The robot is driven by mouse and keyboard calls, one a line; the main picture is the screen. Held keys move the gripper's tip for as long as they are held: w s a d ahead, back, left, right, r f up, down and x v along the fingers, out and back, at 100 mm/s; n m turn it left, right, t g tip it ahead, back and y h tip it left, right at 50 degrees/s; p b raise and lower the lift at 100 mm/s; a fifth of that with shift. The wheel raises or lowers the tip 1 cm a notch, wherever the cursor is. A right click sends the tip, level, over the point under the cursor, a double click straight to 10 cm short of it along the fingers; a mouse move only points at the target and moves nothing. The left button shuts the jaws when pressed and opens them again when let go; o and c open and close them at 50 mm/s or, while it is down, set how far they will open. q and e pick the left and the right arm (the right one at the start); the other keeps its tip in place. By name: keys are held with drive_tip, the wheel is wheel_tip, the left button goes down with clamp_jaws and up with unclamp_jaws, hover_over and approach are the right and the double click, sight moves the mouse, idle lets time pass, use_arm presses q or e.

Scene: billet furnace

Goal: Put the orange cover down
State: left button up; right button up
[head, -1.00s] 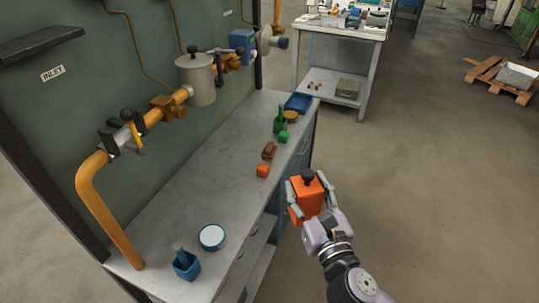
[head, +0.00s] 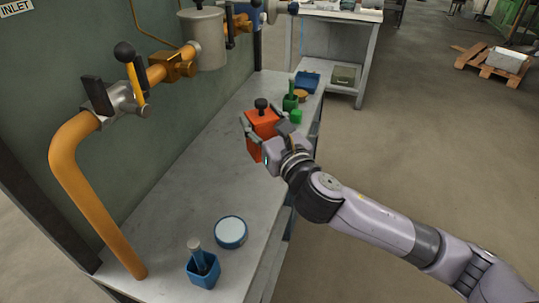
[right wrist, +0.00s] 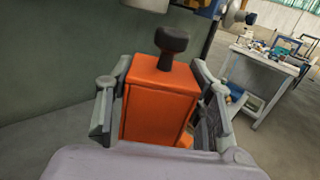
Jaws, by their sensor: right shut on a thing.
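The orange cover (head: 261,122) is a boxy orange piece with a black knob on top. My right gripper (head: 265,128) is shut on it, with one finger on each side. In the head view the cover is over the far half of the grey bench top (head: 180,185); I cannot tell whether its bottom touches the bench. In the right wrist view the cover (right wrist: 160,100) stands upright between the fingers, knob up. My left gripper is not in view.
A green holder (head: 290,101), a green block (head: 296,116) and a blue tray (head: 307,83) lie beyond the cover. A white-topped round tin (head: 231,232) and a blue pot (head: 202,270) stand near. Yellow pipework (head: 75,170) runs along the wall. Bare bench lies between.

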use_arm(q)
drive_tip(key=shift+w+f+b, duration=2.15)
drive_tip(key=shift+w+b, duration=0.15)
drive_tip(key=shift+b, duration=1.8)
use_arm(e)
drive_tip(key=shift+f+x, duration=0.2)
drive_tip(key=shift+x, duration=3.1)
use_arm(q)
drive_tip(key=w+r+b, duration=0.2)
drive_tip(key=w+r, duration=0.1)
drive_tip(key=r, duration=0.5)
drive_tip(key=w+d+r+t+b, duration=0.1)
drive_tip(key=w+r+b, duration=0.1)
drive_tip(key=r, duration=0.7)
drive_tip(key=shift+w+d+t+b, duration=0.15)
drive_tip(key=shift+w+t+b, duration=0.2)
drive_tip(key=shift+b, duration=0.2)
use_arm(e)
drive_tip(key=shift+f, duration=9.65)
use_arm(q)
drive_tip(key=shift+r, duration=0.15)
use_arm(e)
drive_tip(key=shift+f, duration=0.1)
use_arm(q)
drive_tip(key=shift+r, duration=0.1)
use_arm(e)
drive_tip(key=o, duration=1.3)
drive_tip(key=shift+d, duration=0.1)
